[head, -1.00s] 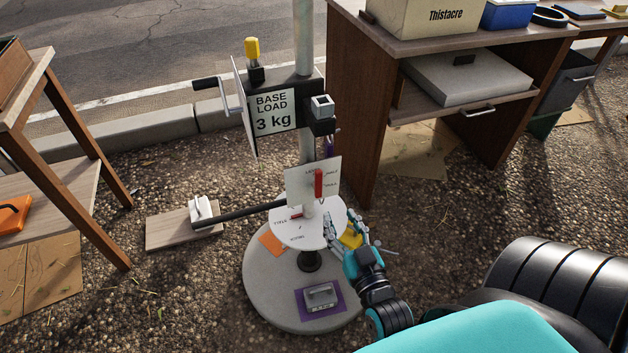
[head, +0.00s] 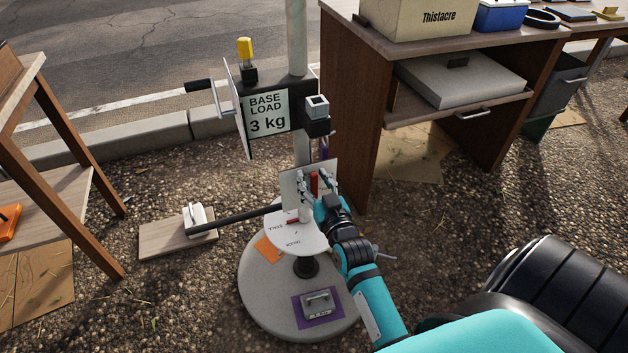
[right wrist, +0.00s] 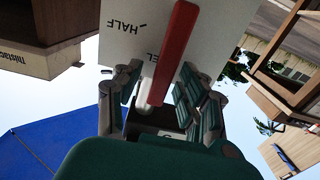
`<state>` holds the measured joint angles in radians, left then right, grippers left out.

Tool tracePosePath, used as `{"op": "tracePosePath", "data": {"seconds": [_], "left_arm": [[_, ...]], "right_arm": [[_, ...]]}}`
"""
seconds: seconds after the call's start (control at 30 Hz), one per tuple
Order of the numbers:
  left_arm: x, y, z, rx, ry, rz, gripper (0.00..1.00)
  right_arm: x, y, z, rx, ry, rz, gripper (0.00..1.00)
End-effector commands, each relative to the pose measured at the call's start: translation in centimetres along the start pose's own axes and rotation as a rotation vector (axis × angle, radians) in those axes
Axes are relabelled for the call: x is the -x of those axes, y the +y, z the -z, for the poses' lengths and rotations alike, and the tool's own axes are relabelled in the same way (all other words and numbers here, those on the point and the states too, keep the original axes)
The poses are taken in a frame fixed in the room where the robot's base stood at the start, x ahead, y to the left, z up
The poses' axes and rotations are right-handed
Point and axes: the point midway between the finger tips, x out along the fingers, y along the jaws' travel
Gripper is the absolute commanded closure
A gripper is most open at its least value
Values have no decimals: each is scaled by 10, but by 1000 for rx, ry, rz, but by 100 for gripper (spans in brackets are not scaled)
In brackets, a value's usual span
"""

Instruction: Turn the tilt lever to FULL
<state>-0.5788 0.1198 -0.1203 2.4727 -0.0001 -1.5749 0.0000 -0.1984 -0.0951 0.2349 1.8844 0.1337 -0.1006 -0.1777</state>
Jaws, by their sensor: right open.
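The red tilt lever (head: 314,183) stands in front of an upright white panel (head: 289,186) on the post. In the right wrist view the lever (right wrist: 175,45) runs between the word HALF and the letters "EL"; it partly covers that second label. No FULL mark is readable. My right gripper (head: 316,186) is at the panel with its fingers on either side of the lever. In the right wrist view the gripper (right wrist: 160,88) is open around the lever's lower part; I cannot tell whether either finger touches it. My left gripper is not in view.
Below the panel is a white disc (head: 283,238) with a red pointer, above a round grey base (head: 262,297). A dark bar (head: 243,218) sticks out left. The BASE LOAD 3 kg sign (head: 268,115) is above. A wooden desk (head: 347,110) stands close at the right.

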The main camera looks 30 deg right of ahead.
Motion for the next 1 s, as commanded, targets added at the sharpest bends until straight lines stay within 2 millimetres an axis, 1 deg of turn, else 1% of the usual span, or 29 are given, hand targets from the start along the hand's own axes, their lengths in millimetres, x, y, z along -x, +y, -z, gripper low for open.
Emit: {"op": "tracePosePath", "data": {"seconds": [0.1,0.4,0.93,1.0], "left_arm": [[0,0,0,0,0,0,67],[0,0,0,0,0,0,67],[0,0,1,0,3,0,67],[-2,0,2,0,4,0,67]], "right_arm": [[0,0,0,0,0,0,61],[0,0,0,0,1,0,100],[0,0,1,-8,1,0,100],[0,1,1,-21,1,0,100]]}}
